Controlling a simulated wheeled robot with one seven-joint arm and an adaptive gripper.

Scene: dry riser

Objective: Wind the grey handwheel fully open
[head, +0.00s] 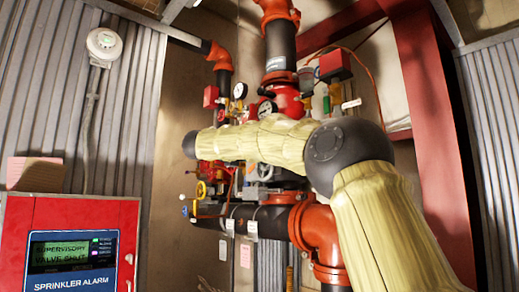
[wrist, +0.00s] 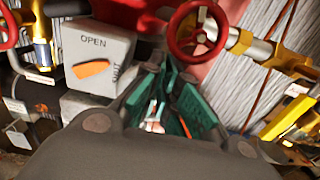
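I cannot clearly make out the grey handwheel; a small greyish round part (head: 264,172) shows just below my arm in the head view, but I cannot tell if it is the wheel. A grey indicator box (wrist: 97,58) marked OPEN and SHUT is left of my gripper in the wrist view. Its orange pointer (wrist: 91,68) lies nearly level, its right end towards SHUT. My gripper (wrist: 172,72) has teal fingers reaching in among the pipework, right of the box. Their tips are crowded by dark parts, and I cannot tell whether they hold anything. In the head view my arm hides the gripper.
A red handwheel (wrist: 198,28) is just beyond the fingers, and a yellow lever (wrist: 288,118) is at right. The alarm panel (head: 72,245) reads SUPERVISORY VALVE SHUT. A red frame (head: 437,130) stands at right.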

